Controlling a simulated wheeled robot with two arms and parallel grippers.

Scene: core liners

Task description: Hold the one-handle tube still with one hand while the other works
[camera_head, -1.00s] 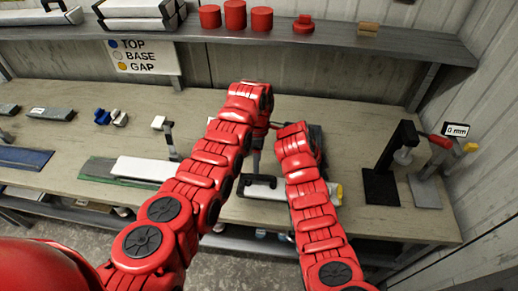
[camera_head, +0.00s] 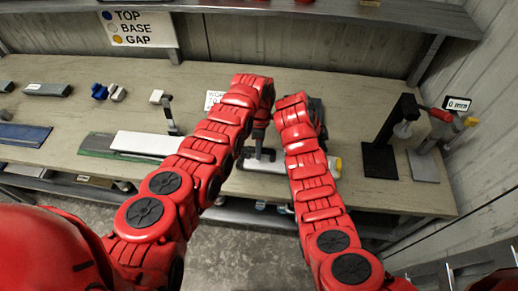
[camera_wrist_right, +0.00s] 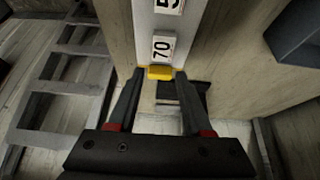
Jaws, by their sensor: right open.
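The one-handle tube (camera_head: 247,165) lies across the front of the bench, pale with a grey handle and a yellow end (camera_head: 337,166) at its right. My left gripper (camera_head: 259,143) points down over the handle area. Its fingers are small and partly hidden by my arm, so I cannot tell if they touch the handle. My right gripper is largely hidden behind its arm in the head view. In the right wrist view my right gripper (camera_wrist_right: 159,76) is open, with its fingertips on either side of the tube's yellow end (camera_wrist_right: 160,72), beside a "70" label.
A black stand (camera_head: 381,160) and a gauge reading "0 mm" (camera_head: 457,104) stand at the right. A white bar (camera_head: 146,145) on a green strip lies left of my left arm. Small blocks (camera_head: 108,92) sit further back. A shelf (camera_head: 300,10) runs above the bench.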

